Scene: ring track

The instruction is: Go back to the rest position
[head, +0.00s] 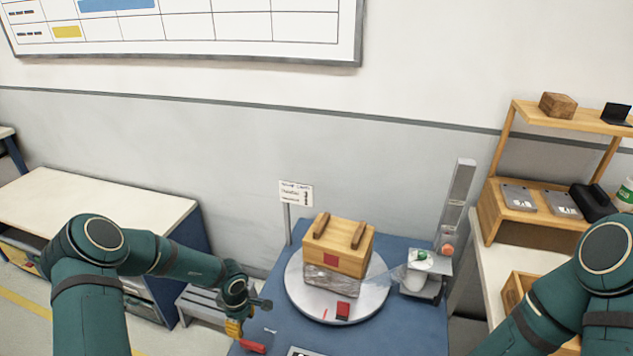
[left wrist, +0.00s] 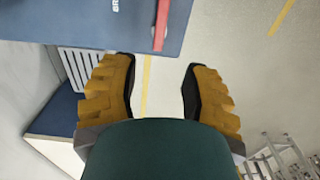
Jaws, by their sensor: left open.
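My left gripper (head: 234,328) hangs at the left edge of the blue table (head: 262,305), low in the head view. In the left wrist view its two yellow, black-padded fingers (left wrist: 158,72) are spread apart with nothing between them, only floor behind. My right arm (head: 560,300) shows at the lower right of the head view; its gripper is out of frame. A wooden crate (head: 345,247) with two slats on top sits on a film-wrapped lower part (head: 330,280) on a round grey turntable (head: 300,290).
A red-handled object (head: 252,346) lies at the table's near left edge, close to my left gripper. A red block (head: 343,311) lies on the turntable. A film dispenser post (head: 457,200) stands right of it. Benches stand left (head: 100,200) and right (head: 485,265).

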